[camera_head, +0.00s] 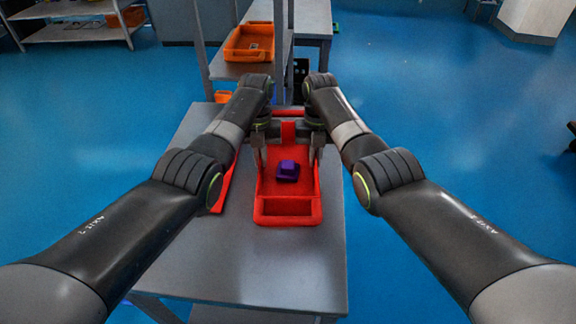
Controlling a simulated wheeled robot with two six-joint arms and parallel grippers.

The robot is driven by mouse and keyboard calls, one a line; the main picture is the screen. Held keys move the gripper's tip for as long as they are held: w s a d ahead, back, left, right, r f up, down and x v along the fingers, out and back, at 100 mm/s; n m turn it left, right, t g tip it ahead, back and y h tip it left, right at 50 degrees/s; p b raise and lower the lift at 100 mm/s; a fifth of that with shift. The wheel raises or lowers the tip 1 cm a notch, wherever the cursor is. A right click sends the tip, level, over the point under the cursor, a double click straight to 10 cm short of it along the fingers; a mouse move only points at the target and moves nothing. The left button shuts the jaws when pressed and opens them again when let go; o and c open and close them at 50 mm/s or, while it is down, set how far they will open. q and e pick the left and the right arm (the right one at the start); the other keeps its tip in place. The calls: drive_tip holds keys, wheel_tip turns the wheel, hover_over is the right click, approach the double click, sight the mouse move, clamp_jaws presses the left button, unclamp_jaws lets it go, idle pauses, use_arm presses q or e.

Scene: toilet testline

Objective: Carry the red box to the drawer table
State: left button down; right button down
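The red box (287,208) rests on a grey table (262,262) in front of me, with a small purple block (287,170) inside it. My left gripper (260,158) is at the left side wall of the box and my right gripper (314,156) is at its right side wall. Both point down at the far half of the box. The fingertips are small and partly hidden by the box walls and arms, so I cannot tell whether they are closed on the walls.
Another red piece (226,186) lies left of the box, partly hidden by my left arm. An orange bin (249,43) stands on a shelf behind the table. Blue floor (450,110) is open to the right. A shelf (75,31) stands at the back left.

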use_arm(q)
drive_tip(key=shift+r, duration=0.2)
use_arm(e)
drive_tip(key=shift+r, duration=0.2)
